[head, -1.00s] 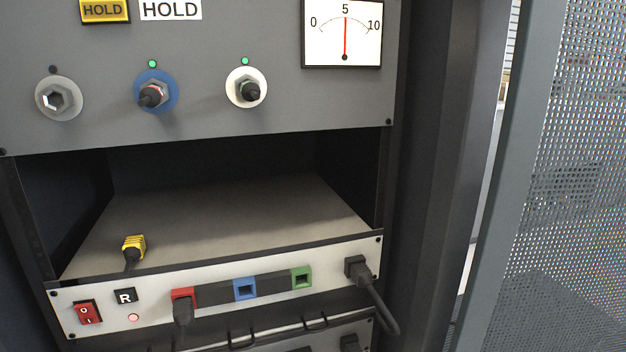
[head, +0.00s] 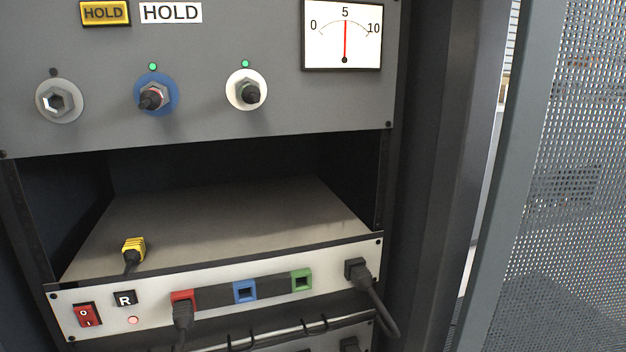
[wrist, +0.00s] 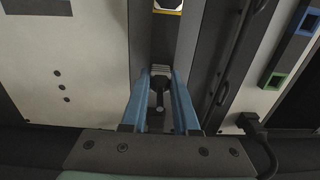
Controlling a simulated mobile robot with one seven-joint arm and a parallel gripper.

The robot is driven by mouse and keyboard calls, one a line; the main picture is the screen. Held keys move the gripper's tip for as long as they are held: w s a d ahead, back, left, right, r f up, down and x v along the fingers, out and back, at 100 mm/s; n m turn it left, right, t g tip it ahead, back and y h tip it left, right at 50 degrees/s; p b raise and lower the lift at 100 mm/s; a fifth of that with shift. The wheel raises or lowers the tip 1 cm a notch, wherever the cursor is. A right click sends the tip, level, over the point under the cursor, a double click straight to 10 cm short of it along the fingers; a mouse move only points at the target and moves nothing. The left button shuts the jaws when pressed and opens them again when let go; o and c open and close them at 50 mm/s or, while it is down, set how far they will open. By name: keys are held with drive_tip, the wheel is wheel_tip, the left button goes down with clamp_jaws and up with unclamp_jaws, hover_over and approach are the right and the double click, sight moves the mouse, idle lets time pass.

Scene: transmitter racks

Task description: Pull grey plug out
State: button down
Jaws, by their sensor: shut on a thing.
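My gripper (wrist: 160,98) shows only in the wrist view. Its two blue fingers are shut on the grey plug (wrist: 160,73), a small ribbed light-grey body with a dark cable end between the fingers. The plug lies in the dark gap between two pale panels. Whether its front end is still seated in a socket cannot be told. Neither my gripper nor the grey plug shows in the head view.
The white strip panel (head: 215,319) bears a black plug (head: 183,312) at the red socket, empty blue (head: 245,291) and green (head: 302,281) sockets, and another black plug (head: 356,270). A yellow plug (head: 133,250) lies on the shelf (head: 230,215). A mesh door (head: 570,200) stands right.

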drive_tip(key=shift+s, duration=0.1)
idle(0.3)
drive_tip(key=shift+v, duration=2.9)
